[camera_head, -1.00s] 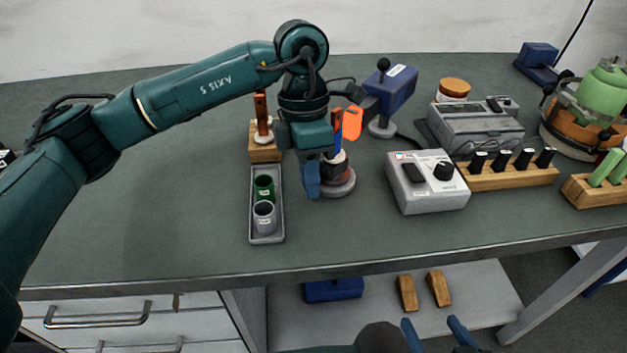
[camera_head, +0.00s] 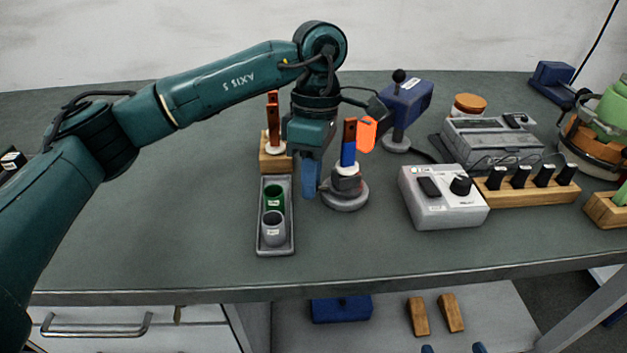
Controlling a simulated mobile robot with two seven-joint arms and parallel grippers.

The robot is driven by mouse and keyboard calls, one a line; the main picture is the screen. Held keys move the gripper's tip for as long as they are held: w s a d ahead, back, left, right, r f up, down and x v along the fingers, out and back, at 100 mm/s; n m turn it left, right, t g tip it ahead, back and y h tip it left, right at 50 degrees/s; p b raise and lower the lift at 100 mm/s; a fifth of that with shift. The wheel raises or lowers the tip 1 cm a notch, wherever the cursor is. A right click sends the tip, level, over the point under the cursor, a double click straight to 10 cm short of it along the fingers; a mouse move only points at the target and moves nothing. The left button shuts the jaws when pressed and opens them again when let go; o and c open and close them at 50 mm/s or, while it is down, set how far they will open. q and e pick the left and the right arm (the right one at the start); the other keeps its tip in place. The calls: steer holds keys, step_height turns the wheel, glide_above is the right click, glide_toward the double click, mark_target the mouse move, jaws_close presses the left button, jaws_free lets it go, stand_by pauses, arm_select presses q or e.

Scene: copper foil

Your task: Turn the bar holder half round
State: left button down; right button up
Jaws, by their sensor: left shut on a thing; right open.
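The bar holder (camera_head: 347,186) stands on a round grey base on the bench, with a white collar. A bar (camera_head: 349,130), brown above and blue below, stands upright over it. My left gripper (camera_head: 310,179) points down at the holder's left side, its blue fingers low against it. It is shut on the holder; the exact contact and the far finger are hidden. My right gripper (camera_head: 453,349) is open and empty at the bottom edge, with only its fingertips showing.
A wooden block (camera_head: 275,163) with brown bars and a grey tray (camera_head: 276,246) with green and grey cups stand left of the holder. An orange piece (camera_head: 366,134) and a blue device (camera_head: 406,100) are behind right. A grey control box (camera_head: 440,212) stands right.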

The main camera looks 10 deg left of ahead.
arm_select(q)
steer(key=shift+w+a+m, duration=0.2)
steer(key=shift+w+m, duration=0.4)
steer(key=shift+m, duration=0.6)
arm_select(e)
steer(key=shift+d+r, duration=0.1)
steer(key=shift+r, duration=0.1)
arm_select(q)
steer(key=shift+w+m+y+b, duration=0.15)
steer(key=shift+m+y+b, duration=0.15)
steer(key=shift+m, duration=0.1)
arm_select(e)
steer(key=shift+s+f, duration=0.15)
steer(key=shift+f, duration=0.1)
arm_select(q)
steer(key=shift+a, duration=0.1)
steer(key=c, duration=1.3)
jaws_free()
steer(key=r+p, duration=0.1)
steer(key=r, duration=0.3)
steer(key=w+r+p, duration=0.1)
steer(key=r, duration=0.3)
steer(key=w+r+p, duration=0.1)
steer(key=r, duration=0.4)
steer(key=shift+w+d, duration=0.2)
steer(key=shift+d, duration=0.2)
arm_select(e)
steer(key=shift+w+a+f+g, duration=0.2)
steer(key=shift+w+a+g, duration=0.1)
steer(key=shift+w+a, duration=0.25)
